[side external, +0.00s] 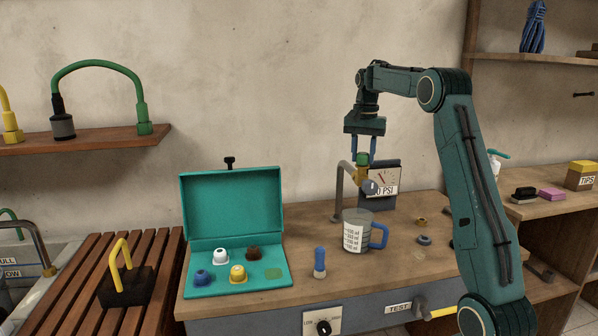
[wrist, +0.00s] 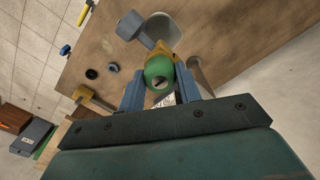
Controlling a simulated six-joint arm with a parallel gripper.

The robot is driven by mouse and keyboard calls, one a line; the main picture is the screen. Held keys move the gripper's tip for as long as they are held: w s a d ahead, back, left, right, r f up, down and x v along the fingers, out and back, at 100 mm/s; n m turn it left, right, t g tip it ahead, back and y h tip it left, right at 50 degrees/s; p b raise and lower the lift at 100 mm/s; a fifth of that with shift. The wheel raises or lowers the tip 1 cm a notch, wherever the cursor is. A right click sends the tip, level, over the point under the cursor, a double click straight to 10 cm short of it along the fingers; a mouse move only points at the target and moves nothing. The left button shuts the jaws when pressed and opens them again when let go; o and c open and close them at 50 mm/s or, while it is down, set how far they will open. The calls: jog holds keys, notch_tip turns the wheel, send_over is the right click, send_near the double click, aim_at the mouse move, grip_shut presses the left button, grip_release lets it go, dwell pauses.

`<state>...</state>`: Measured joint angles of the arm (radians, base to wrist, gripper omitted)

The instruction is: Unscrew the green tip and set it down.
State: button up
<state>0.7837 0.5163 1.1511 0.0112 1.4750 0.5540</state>
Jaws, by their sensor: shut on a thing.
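The green tip (side external: 362,158) sits on top of a yellow fitting (side external: 360,174) on a bent metal pipe (side external: 340,190). It also shows in the wrist view as a green knob (wrist: 158,69) with a hole in its end. My gripper (side external: 362,154) points down from above, its two blue fingers on either side of the green tip. In the wrist view my gripper (wrist: 160,84) is shut on it. Whether the tip has turned or lifted off the fitting cannot be told. An open teal case (side external: 187,284) holds white, brown, blue and yellow tips and a bare green spot (side external: 273,273).
A measuring jug (side external: 354,216) with a blue handle stands below the fitting. A blue-topped bottle (side external: 319,262) stands between case and jug. Small rings (side external: 424,240) lie to the right.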

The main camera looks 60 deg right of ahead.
jog(key=shift+n, duration=0.7)
jog(key=shift+n, duration=0.8)
jog(key=shift+n, duration=0.9)
jog(key=shift+n, duration=0.8)
